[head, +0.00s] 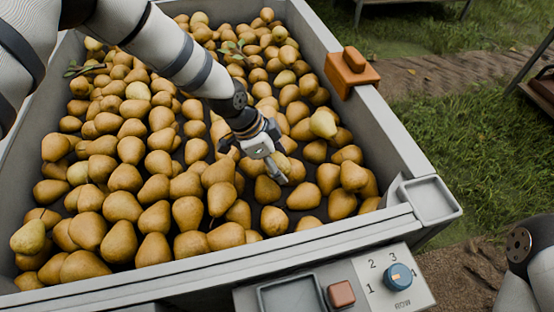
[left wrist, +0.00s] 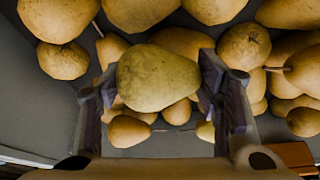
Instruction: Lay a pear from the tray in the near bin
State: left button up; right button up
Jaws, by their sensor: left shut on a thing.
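The grey tray (head: 402,145) is filled with many yellow-brown pears (head: 120,207) and takes up most of the head view. My left gripper (head: 262,152) reaches down over the right-middle part of the tray, close to the pears. In the left wrist view its two fingers (left wrist: 158,90) are shut on a greenish-yellow pear (left wrist: 158,76), one finger on each side. In the head view the gripper mostly hides that pear. My right gripper is out of view. I cannot tell which thing in view, if any, is the near bin.
An orange-brown block (head: 351,70) sits on the tray's right rim. A small square grey holder (head: 430,199) is at the near right corner. A control panel (head: 385,282) with a blue knob (head: 398,277) is at the front. Grass and a dirt path lie to the right.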

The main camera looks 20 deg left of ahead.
pick_arm(q)
jog(key=shift+f, duration=0.45)
jog(key=shift+c, duration=0.2)
jog(key=o, duration=1.3)
